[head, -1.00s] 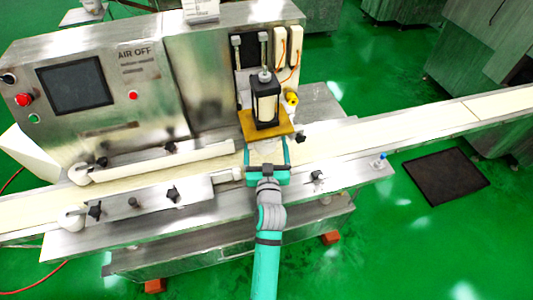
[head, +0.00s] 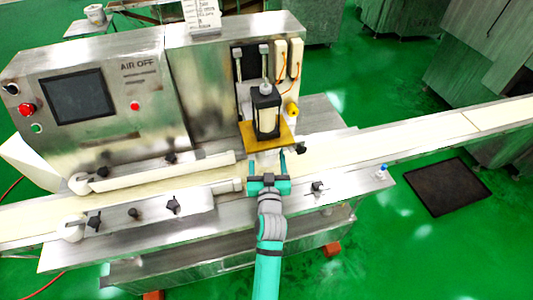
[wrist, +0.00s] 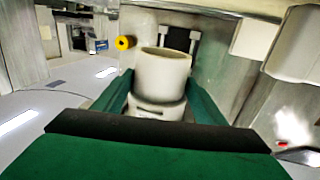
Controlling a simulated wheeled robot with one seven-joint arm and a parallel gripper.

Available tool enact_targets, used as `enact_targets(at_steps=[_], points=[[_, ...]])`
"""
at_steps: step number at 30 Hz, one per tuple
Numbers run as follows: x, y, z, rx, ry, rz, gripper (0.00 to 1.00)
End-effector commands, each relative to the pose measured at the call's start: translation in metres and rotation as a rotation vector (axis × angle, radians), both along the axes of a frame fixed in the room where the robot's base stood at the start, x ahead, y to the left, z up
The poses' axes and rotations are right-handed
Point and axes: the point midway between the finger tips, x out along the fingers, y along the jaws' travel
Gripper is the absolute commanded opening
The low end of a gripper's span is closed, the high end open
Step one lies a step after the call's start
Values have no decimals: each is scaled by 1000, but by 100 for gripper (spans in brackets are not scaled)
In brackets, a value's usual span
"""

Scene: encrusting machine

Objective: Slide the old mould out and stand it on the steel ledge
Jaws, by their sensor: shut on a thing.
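The old mould (wrist: 162,75) is a pale, round, hollow cup on a wider collar. In the wrist view it stands upright between the two green fingers of my gripper (wrist: 160,100), which is shut on it. In the head view my gripper (head: 267,163) is over the belt, just in front of the ochre plate (head: 283,134) under the black press unit. The mould is hard to make out there, small and pale between the fingers. Bare steel (head: 345,186), apparently the ledge, runs along the front of the belt, right of my gripper.
A pale conveyor belt (head: 400,139) runs left to right under the press. A white roller guard (head: 165,172) and black knobs lie to the left. A small clamp (head: 318,187) and a blue-topped fitting (head: 382,169) stand on the front steel. A yellow knob (wrist: 125,42) is beyond the mould.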

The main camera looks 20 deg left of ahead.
Motion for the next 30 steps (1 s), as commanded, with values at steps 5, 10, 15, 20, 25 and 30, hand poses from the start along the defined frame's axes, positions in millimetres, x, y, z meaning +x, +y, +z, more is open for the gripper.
enact_targets(at_steps=[5,10,15,20,25,30], points=[[-5,-3,1,1,-1,0,34],[-10,-6,0,1,-1,0,34],[-15,-10,1,0,-1,0,34],[-19,-13,0,0,0,0,34],[-24,-16,1,1,-1,0,34],[-29,-19,1,0,-1,0,34]])
